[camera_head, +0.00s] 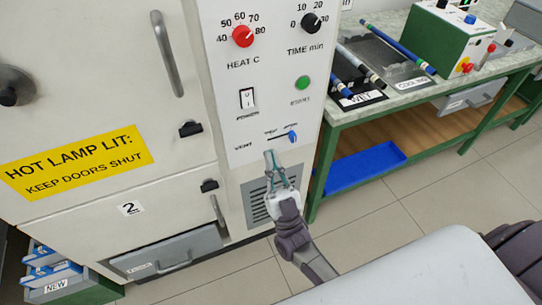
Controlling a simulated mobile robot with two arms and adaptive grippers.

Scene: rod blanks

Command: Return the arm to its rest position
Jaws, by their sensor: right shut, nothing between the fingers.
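My right gripper (271,156) is in the middle of the view, its arm coming up from the lower right. Its fingers are shut and empty. The fingertips point up at the cabinet's control panel (228,75), just below and left of the blue vent slider (292,137). I cannot tell whether they touch the panel. The gripper covers part of the vent grille (256,204). My left gripper is not in view.
The cabinet has a yellow hot lamp sign (78,160), several handles and a drawer (166,252). On the right, a green-framed bench (397,98) carries rods, WET and COOLING trays and a green box (447,40). A blue tray (367,169) lies below. Open floor lies lower right.

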